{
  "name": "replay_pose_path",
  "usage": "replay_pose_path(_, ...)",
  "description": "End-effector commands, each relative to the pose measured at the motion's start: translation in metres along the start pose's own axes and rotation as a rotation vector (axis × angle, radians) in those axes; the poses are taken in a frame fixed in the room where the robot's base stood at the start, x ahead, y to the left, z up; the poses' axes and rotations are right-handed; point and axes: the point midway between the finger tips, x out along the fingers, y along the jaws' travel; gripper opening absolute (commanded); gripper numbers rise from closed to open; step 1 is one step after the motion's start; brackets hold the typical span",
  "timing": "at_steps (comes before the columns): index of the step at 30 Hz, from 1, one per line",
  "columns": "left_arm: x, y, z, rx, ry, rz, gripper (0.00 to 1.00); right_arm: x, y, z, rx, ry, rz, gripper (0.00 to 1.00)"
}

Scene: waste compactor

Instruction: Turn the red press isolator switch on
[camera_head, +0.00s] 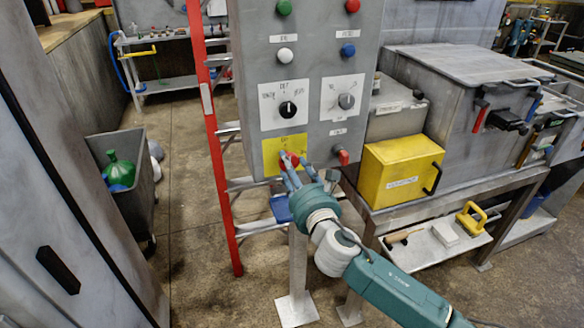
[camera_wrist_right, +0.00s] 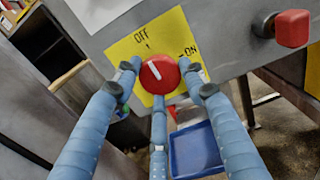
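The red isolator switch (camera_wrist_right: 160,74) is a round knob on a yellow plate (camera_wrist_right: 148,45) marked OFF at the top and ON at the right. A white line on the knob points up and left, toward the OFF mark. In the head view the yellow plate (camera_head: 271,158) is low on the grey control panel (camera_head: 308,80), with the red knob (camera_head: 288,160) partly behind my fingers. My right gripper (camera_head: 290,168) has its three blue fingers around the knob, fingertips close to its edge; I cannot tell whether they press on it. My left gripper is not in view.
A red push knob (camera_wrist_right: 292,27) sticks out right of the plate. A yellow box (camera_head: 400,172) stands on the bench to the right. A red ladder rail (camera_head: 212,130) runs left of the panel. A grey bin (camera_head: 132,190) stands farther left. Floor between is clear.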

Motion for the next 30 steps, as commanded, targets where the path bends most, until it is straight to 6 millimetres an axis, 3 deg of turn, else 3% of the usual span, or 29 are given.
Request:
replay_pose_path(14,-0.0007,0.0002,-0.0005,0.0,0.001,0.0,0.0,-0.0003,0.0006,-0.0008,0.09,0.002,0.0,0.15)
replay_pose_path(30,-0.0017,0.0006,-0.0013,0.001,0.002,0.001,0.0,-0.0003,0.0007,-0.0012,0.559,0.002,0.0,0.15)
